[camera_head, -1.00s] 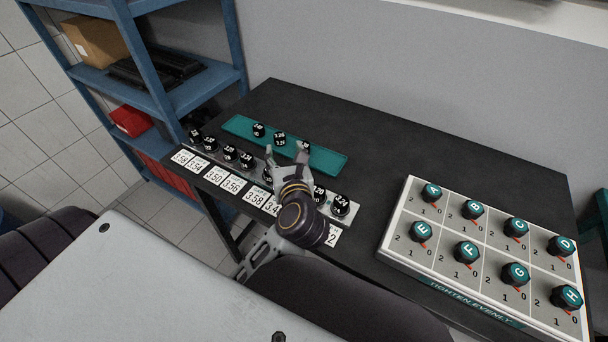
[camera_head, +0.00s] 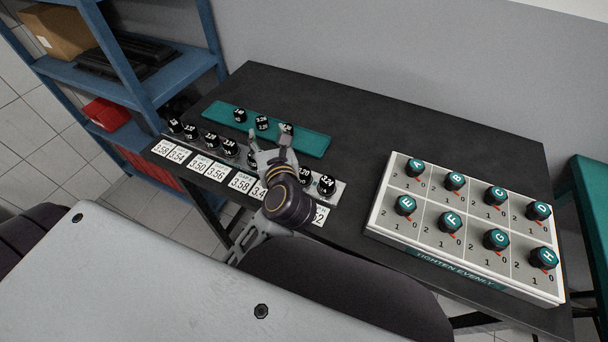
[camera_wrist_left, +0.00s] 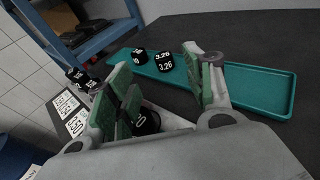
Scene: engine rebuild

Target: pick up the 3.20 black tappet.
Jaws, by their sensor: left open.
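A black tappet (camera_head: 304,175) whose label partly reads ".20" sits in the strip row at the table's front, just right of my left gripper's wrist. My left gripper (camera_head: 268,137) is open, fingers raised above the row towards the teal tray. In the left wrist view the open green-padded fingers (camera_wrist_left: 163,85) stand apart with no tappet gripped. Low between them shows a black tappet (camera_wrist_left: 147,123) with only a "0" readable, so I cannot tell which it is. My gripper hides part of the row. My right gripper is out of view.
A teal tray (camera_head: 312,144) behind the row holds several black tappets. White number cards (camera_head: 217,172) line the table's front edge. A white board with lettered knobs (camera_head: 398,238) stands at the right. The black tabletop (camera_head: 345,125) behind is clear. A blue shelf (camera_head: 150,82) is at left.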

